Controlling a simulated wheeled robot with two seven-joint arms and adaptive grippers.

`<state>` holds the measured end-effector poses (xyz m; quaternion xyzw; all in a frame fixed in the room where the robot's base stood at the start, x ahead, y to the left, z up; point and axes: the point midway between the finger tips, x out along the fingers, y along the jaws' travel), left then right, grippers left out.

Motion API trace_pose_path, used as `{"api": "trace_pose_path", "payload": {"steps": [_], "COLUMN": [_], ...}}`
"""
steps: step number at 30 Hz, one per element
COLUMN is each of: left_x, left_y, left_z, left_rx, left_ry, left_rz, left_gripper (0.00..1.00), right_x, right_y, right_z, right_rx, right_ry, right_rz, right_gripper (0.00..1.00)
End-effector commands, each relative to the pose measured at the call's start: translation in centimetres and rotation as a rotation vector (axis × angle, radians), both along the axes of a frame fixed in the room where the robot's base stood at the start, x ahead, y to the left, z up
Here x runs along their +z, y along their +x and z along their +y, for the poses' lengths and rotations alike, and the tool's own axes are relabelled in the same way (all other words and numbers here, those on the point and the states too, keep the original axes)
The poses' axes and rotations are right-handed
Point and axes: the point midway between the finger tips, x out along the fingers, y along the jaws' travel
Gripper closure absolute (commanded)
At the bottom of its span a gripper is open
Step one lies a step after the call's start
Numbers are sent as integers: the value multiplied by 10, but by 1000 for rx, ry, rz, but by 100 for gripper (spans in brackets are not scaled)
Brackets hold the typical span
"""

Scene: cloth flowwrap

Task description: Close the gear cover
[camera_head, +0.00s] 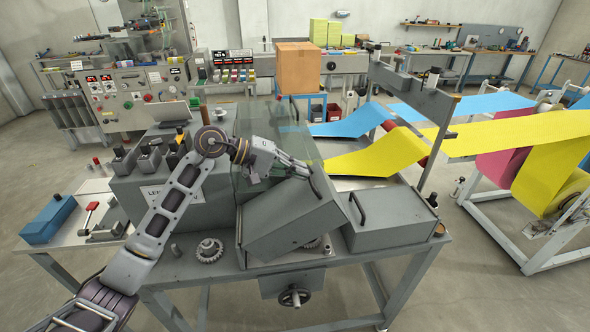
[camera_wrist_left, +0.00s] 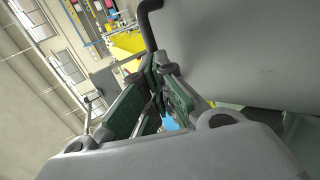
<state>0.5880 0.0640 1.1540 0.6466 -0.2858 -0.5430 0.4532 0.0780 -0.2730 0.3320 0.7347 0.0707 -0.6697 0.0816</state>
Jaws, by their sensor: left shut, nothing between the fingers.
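The gear cover (camera_head: 285,222) is a grey metal box on the machine table, tilted with a gap under its lower right side where part of a gear (camera_head: 313,243) shows. Its dark handle (camera_head: 317,184) is at the upper right edge. My left gripper (camera_head: 308,171) is shut and empty, its fingertips close beside the handle. In the left wrist view the shut fingers (camera_wrist_left: 160,68) point toward the bent black handle (camera_wrist_left: 148,22), and the cover's grey face (camera_wrist_left: 240,55) fills the right side. Whether the fingers touch the handle cannot be told. My right gripper is not in view.
A second grey box (camera_head: 388,222) with a handle stands just right of the cover. A loose gear (camera_head: 209,250) lies on the table at left front. A clear guard (camera_head: 262,125) stands behind the cover, and yellow film (camera_head: 375,155) runs behind. A handwheel (camera_head: 294,297) hangs below.

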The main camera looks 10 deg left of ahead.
Motion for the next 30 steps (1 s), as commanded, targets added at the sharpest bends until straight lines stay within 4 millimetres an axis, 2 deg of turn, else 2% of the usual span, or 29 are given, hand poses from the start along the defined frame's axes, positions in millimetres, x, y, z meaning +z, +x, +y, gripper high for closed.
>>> {"api": "trace_pose_path", "payload": {"steps": [20, 30], "left_x": [-46, -69], "left_y": [10, 13], "left_z": [-33, -45], "left_rx": [0, 1], "left_ry": [225, 332], "left_rz": [63, 96], "left_gripper": [100, 100], "right_x": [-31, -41], "right_y": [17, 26], "right_z": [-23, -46], "right_rx": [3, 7], "right_ry": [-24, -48], "right_rz": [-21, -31], "right_gripper": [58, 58]}}
